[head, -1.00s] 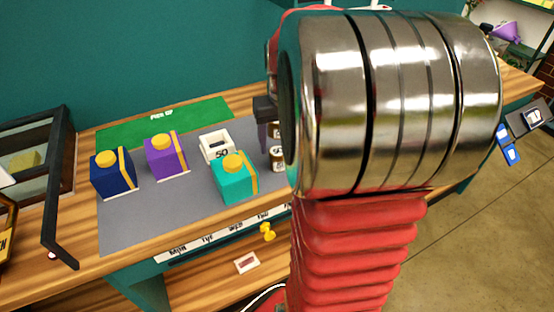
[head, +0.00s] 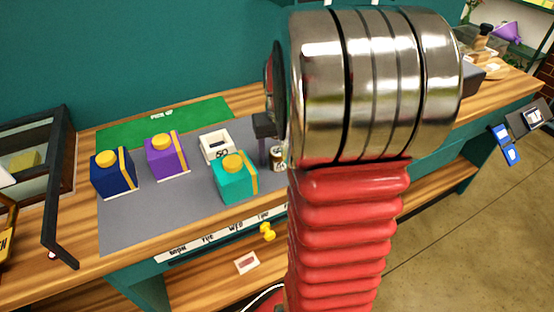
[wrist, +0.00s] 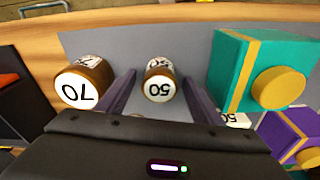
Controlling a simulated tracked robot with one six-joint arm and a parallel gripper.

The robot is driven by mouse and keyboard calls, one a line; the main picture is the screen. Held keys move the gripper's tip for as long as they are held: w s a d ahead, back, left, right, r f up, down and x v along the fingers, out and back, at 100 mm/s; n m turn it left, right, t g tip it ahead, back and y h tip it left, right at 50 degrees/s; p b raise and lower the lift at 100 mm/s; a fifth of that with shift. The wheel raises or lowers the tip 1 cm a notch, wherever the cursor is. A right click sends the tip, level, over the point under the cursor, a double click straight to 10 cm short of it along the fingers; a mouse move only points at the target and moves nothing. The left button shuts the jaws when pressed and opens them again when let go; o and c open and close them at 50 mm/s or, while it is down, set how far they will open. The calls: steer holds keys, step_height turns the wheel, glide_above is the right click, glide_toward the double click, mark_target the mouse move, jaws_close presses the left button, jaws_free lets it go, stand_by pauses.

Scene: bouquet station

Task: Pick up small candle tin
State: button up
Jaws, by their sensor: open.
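Two brown candle tins with white numbered lids stand on the grey mat in the wrist view. The smaller tin, marked 50 (wrist: 159,86), is between the two dark fingers of my gripper (wrist: 159,79). The larger tin, marked 70 (wrist: 82,87), is outside the left finger. My fingers are open, with grey mat showing on both sides of the 50 tin. In the head view a dark finger of my gripper (head: 263,137) shows beside one brown tin (head: 278,158). My arm hides the rest of the gripper there.
A teal box with a yellow cap (head: 236,180) stands close by, just left of the gripper. A white tray marked 50 (head: 214,146) is behind it. Purple (head: 166,156) and navy (head: 113,174) boxes stand further left.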

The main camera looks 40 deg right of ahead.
stand_by(0.3)
steer(key=c, duration=1.2)
